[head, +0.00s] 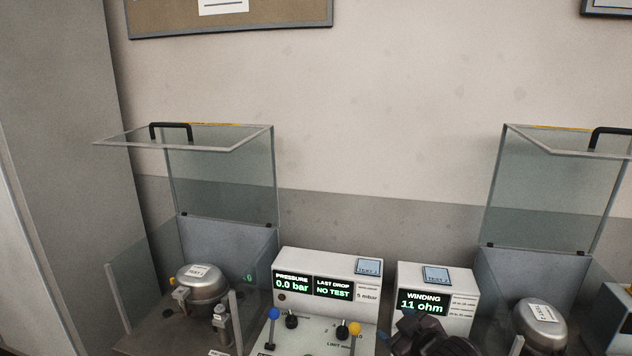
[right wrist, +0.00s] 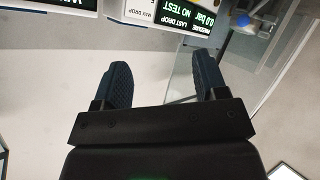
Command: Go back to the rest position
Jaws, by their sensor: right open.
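My right gripper (right wrist: 163,85) is open and empty in the right wrist view, its two dark blue pads apart. In the head view its dark arm (head: 432,336) shows at the bottom edge, in front of the winding tester, and its fingertips cannot be made out there. My left gripper is not in view. A silver compressor (head: 203,285) sits in the left station, and another compressor (head: 541,336) sits in the right station.
Both glass covers (head: 222,185) (head: 545,195) stand raised. The pressure box (head: 327,262) reads 0.0 bar and NO TEST; the winding box (head: 458,284) reads 11 ohm. A panel with blue and yellow knobs (head: 308,338) lies in front. The wall is behind.

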